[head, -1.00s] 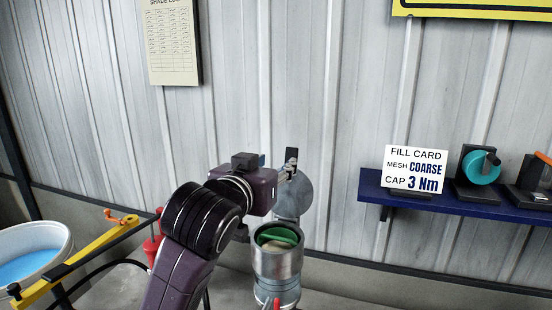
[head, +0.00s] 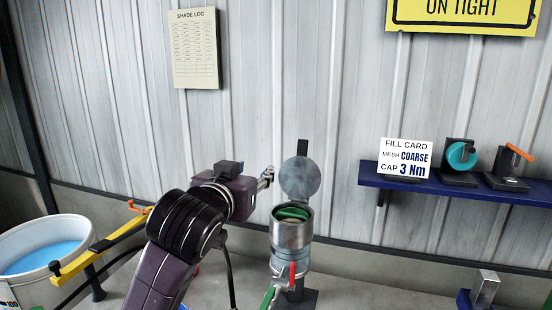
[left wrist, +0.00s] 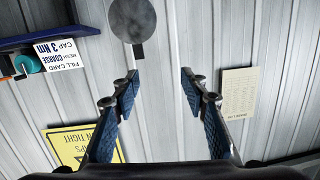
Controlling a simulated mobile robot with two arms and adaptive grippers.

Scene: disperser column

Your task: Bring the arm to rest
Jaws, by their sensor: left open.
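My left arm comes in from the lower left of the head view, and its gripper (head: 267,177) points to the right, just left of the column's round grey lid. In the left wrist view the same gripper (left wrist: 160,78) is open, with its two blue-padded fingers apart and nothing between them. The metal column (head: 292,235) stands to the right of the arm. Its grey lid (head: 300,179) is swung up, and green material shows inside the open top. The lid also shows beyond the fingers in the wrist view (left wrist: 132,20). My right gripper is in neither view.
A blue shelf (head: 400,184) on the right carries a fill card (head: 405,158), a teal-wheeled device (head: 461,156) and an orange-handled device (head: 517,160). A tub of blue liquid (head: 45,250) and a yellow bar (head: 100,246) are at left. A red handle (head: 292,273) sticks out low on the column.

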